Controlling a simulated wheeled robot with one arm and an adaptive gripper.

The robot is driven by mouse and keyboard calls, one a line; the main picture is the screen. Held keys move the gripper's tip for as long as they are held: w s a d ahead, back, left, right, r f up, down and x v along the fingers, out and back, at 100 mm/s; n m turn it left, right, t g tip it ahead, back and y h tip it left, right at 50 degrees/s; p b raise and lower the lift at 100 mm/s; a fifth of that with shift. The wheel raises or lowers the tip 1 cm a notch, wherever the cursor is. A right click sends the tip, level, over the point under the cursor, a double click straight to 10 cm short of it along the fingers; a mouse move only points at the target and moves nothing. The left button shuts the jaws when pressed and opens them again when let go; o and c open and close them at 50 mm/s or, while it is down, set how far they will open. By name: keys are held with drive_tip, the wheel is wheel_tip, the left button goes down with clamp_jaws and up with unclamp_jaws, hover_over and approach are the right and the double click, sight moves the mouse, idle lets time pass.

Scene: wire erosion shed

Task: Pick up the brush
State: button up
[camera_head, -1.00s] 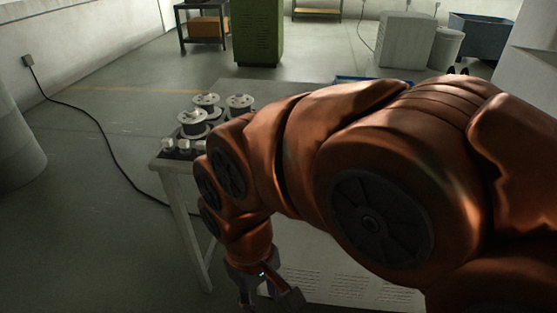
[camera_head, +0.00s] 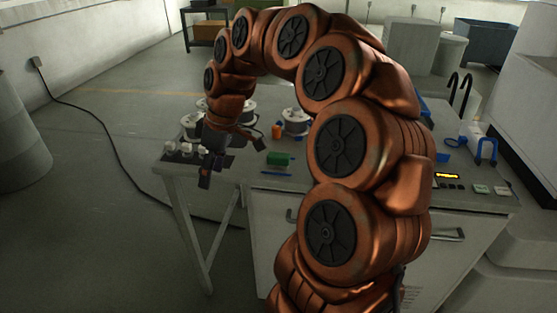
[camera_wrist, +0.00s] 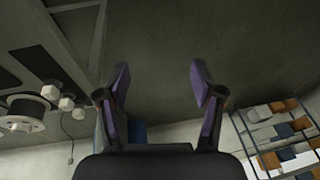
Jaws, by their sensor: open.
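I cannot make out the brush for certain in either view. A thin blue stick-like item (camera_head: 277,173) and a green block (camera_head: 280,158) lie on the bench to the right of my gripper. My arm hides much of the bench middle.
Wire spools (camera_head: 295,121) stand behind my gripper, with small white knobs (camera_head: 170,146) to its left. At the right of the bench are a blue clamp-like item (camera_head: 487,150) and black hooks (camera_head: 460,88). A cable (camera_head: 105,133) runs over the open floor at left.

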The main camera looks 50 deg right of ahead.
drive_tip(key=w+d+f+t, duration=0.1)
drive_tip(key=w+d, duration=0.3)
drive_tip(key=d, duration=0.9)
drive_tip(key=t, duration=0.1)
hover_over(280, 155)
drive_tip(key=s+d, duration=0.2)
drive_tip(key=shift+h, duration=0.3)
wheel_tip(280, 155, down, 5)
drive_tip(key=shift+s+r+p, duration=0.15)
drive_tip(key=shift+r+p, duration=0.05)
drive_tip(key=shift+p, duration=0.15)
drive_tip(key=shift+p+x, duration=0.4)
drive_tip(key=shift+x, duration=0.95)
drive_tip(key=shift+w+a+f+p, duration=0.3)
drive_tip(key=shift+a+f+p, duration=0.1)
drive_tip(key=shift+f+p, duration=0.2)
drive_tip(key=shift+p+x, duration=0.65)
drive_tip(key=shift+x, duration=1.15)
drive_tip(key=shift+w, duration=0.1)
drive_tip(key=c, duration=1.3)
drive_tip(key=shift+o, duration=0.2)
drive_tip(key=shift+r, duration=0.1)
